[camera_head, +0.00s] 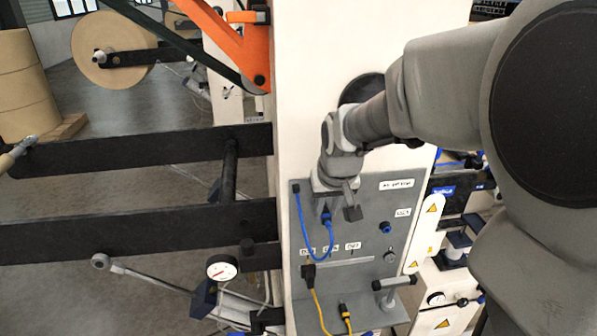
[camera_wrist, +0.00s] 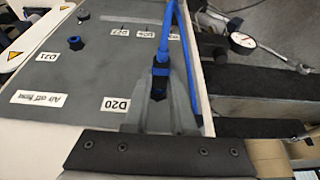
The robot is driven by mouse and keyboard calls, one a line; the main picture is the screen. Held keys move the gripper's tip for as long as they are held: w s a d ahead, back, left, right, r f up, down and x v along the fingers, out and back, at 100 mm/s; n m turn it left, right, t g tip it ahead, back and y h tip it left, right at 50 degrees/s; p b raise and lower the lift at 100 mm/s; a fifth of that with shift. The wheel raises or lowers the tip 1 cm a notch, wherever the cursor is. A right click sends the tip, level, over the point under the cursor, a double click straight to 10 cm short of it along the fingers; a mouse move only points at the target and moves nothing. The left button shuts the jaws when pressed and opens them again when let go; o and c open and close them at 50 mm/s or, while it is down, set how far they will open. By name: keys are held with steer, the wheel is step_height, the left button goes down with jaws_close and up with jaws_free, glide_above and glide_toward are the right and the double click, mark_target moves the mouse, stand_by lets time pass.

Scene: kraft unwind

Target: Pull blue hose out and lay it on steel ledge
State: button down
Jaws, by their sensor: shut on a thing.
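The blue hose (camera_head: 328,245) hangs in a loop on the grey panel (camera_head: 375,235). One end runs up to the panel's upper left, and its plug end (camera_head: 326,218) is at my gripper (camera_head: 338,213). In the wrist view, my gripper (camera_wrist: 163,95) is shut on the blue and black plug (camera_wrist: 160,76), beside the D20 label. I cannot tell whether the plug is still seated in a socket. A grey ledge (camera_head: 372,320), which looks like the steel ledge, juts out at the panel's foot.
A yellow hose (camera_head: 318,310) hangs from a black plug (camera_head: 308,273) at the lower left, with another end (camera_head: 345,312) at the ledge. A black-handled lever (camera_head: 393,284) stands at the ledge's right. A pressure gauge (camera_head: 221,269) and dark rails (camera_head: 130,230) lie left.

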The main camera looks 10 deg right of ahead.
steer(key=shift+s+b, duration=0.35)
steer(key=shift+s, duration=1.95)
